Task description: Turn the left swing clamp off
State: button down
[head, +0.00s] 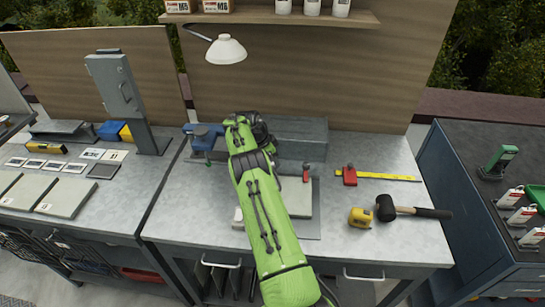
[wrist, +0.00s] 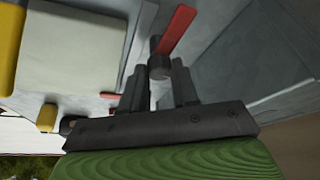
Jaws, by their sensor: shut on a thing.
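The left swing clamp, a dark round hub (wrist: 158,66) with a red lever (wrist: 178,28), shows in the wrist view. My gripper (wrist: 160,70) has its two dark fingers on either side of the hub, shut on it. The lever sticks out past the fingertips toward the upper right of that view. In the head view my green arm covers the left clamp and my fingers. The right swing clamp (head: 306,173) stands with its red handle beside the pale plate (head: 300,198); its red lever also shows in the wrist view (wrist: 110,96).
A grey block (head: 300,135) lies behind the plate, and a blue vise (head: 204,138) stands to the left. A red-and-yellow square (head: 350,176), a yellow tape measure (head: 361,217) and a black mallet (head: 388,208) lie on the right. A lamp (head: 226,50) hangs above the bench.

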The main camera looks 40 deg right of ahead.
dwell(0.3)
jog(key=c, duration=0.8)
grip_release()
jog(key=shift+c, duration=0.2)
jog(key=shift+r, duration=0.1)
jog(key=p+v, duration=0.2)
jog(key=v, duration=1.3)
jog(key=shift+a+r, duration=0.15)
jog(key=shift+r, duration=0.1)
